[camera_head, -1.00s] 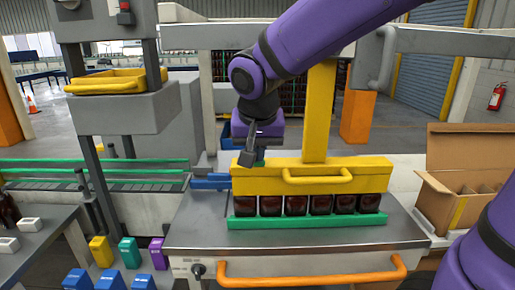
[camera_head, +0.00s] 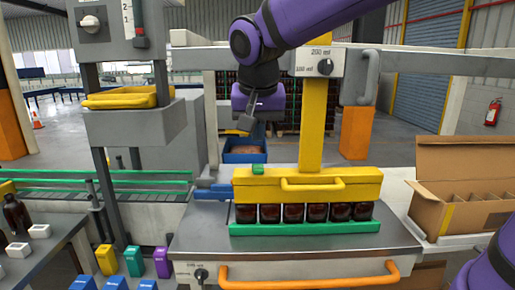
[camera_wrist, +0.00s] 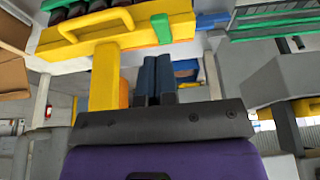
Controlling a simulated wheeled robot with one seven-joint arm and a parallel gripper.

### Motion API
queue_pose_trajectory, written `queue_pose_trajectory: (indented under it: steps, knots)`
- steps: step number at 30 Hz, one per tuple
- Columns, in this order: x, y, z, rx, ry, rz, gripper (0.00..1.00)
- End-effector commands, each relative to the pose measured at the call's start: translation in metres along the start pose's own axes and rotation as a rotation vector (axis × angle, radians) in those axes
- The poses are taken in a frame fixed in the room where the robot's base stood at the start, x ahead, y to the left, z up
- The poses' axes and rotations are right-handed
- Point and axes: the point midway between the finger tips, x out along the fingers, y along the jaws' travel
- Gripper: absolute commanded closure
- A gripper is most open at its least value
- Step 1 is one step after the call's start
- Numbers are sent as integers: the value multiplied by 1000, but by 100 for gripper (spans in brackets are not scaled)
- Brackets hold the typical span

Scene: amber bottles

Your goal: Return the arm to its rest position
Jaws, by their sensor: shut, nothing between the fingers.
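My gripper (camera_head: 247,120) hangs from the purple arm in the upper middle of the head view. It is above and behind the left end of the yellow clamp bar (camera_head: 345,190), apart from it. In the wrist view its two dark fingers (camera_wrist: 156,78) lie close together with nothing between them. Several amber bottles (camera_head: 268,213) stand in a row under the yellow bar, behind a green rail (camera_head: 300,229). Their tops are hidden by the bar.
An open cardboard box (camera_head: 430,210) with dividers stands at the right. A blue bin (camera_head: 245,156) sits behind the bench. A grey column with a yellow tray (camera_head: 120,101) stands at the left. An orange handle (camera_head: 310,281) runs along the bench front.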

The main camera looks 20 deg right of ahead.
Motion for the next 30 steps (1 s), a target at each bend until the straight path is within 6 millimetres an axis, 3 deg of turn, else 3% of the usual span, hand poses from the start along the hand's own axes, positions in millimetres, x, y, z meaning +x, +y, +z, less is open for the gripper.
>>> queue_pose_trajectory:
  steps: [8,11,17,24,30]
  knots:
    - [-7,2,-3,-3,0,0,100]
    - [-10,12,3,-18,3,-8,100]
    - [-18,59,37,-107,20,-45,100]
    - [-16,114,93,-242,59,-107,100]
    - [-8,139,127,-327,92,-146,100]
